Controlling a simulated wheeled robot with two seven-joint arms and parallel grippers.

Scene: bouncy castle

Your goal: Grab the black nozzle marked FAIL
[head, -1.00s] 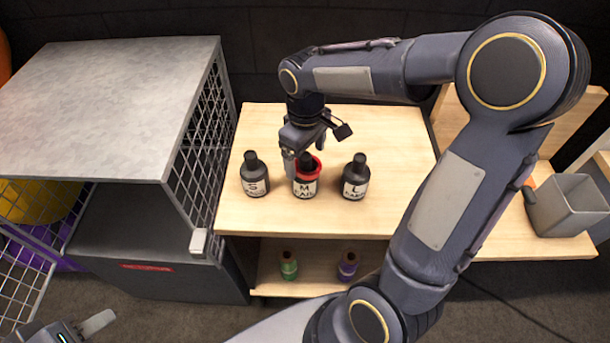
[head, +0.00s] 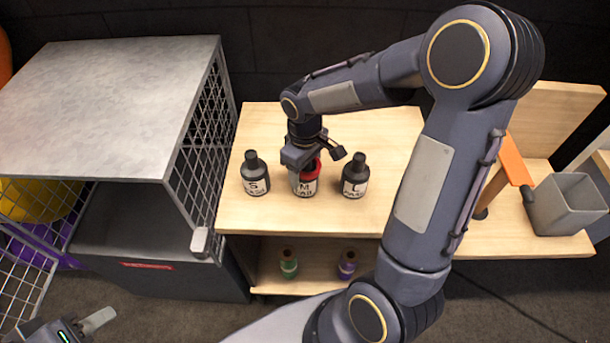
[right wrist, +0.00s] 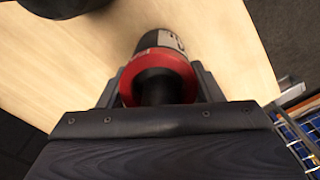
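Three black nozzles stand upright on the wooden table (head: 250,215). The middle nozzle (head: 306,187) has a red ring and a white label with M and a second line that looks like FAIL. My right gripper (head: 303,164) points down over its top. In the right wrist view the nozzle's black neck and red ring (right wrist: 160,66) lie between the two fingers (right wrist: 160,90), which stand apart on either side with space beside the neck. My left gripper (head: 88,325) is at the bottom left edge, only partly in view, far from the nozzles.
The S nozzle (head: 255,174) stands left and the L nozzle (head: 355,176) right of the middle one. Green (head: 288,264) and purple (head: 347,265) bottles stand on the lower shelf. A grey cage (head: 110,110) stands left. A grey bin (head: 567,205) is at the right.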

